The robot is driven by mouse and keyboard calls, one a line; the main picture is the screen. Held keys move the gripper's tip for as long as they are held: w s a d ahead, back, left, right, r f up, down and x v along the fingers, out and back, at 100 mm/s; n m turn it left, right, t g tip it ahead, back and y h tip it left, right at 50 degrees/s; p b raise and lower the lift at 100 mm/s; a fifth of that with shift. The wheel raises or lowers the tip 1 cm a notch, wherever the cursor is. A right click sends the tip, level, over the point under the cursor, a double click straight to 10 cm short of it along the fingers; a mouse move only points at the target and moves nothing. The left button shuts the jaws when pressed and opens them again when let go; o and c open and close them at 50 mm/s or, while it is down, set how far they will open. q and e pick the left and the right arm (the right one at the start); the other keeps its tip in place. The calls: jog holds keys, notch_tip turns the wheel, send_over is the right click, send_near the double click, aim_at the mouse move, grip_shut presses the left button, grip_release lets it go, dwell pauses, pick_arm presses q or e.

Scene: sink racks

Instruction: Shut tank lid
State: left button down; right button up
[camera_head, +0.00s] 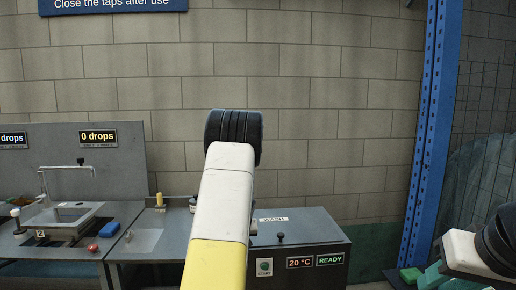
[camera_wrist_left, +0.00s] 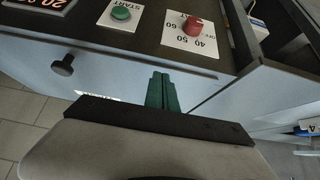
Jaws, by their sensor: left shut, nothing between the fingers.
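The wash tank unit (camera_head: 322,237) stands right of centre in the head view. It has a grey top with a "WASH" label and a black knob (camera_head: 280,238). I cannot tell for sure how far its lid is open. In the left wrist view my left gripper's green fingers (camera_wrist_left: 163,92) are shut and empty, close to the front edge of the control panel. A dark knob (camera_wrist_left: 63,66) is to their left, clear of them. The head view hides my left gripper behind my raised arm. My right gripper is not seen.
The panel has a green START button (camera_wrist_left: 121,13), a red dial (camera_wrist_left: 192,26), and a "READY" display (camera_head: 330,259). A sink (camera_head: 66,217) with a tap stands at left, a red ball-like item (camera_head: 93,248) beside it. A blue post (camera_head: 431,130) rises at right.

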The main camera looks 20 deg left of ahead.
pick_arm(q)
jog(key=shift+f, duration=0.2)
jog(key=shift+r, duration=0.15)
jog(key=s+d, duration=0.4)
jog(key=s, duration=0.5)
jog(key=s+d+r+m+h, duration=0.1)
jog(key=s+d+r+h, duration=0.1)
jog(key=s+d+r, duration=0.5)
jog(key=s+d+r+m+h, duration=0.1)
jog(key=s+d+r+h, duration=0.1)
jog(key=d+r, duration=0.5)
jog(key=s+d+r+m, duration=0.2)
jog(key=s+r, duration=0.3)
jog(key=s, duration=0.3)
jog(key=s+d+r+m+h, duration=0.1)
jog(key=s+d+r, duration=0.2)
jog(key=s, duration=0.6)
notch_tip(320, 180, up, 2)
jog(key=shift+s+d+r+m, duration=0.1)
jog(key=shift+s+d+m, duration=0.2)
jog(key=shift+d+m, duration=0.1)
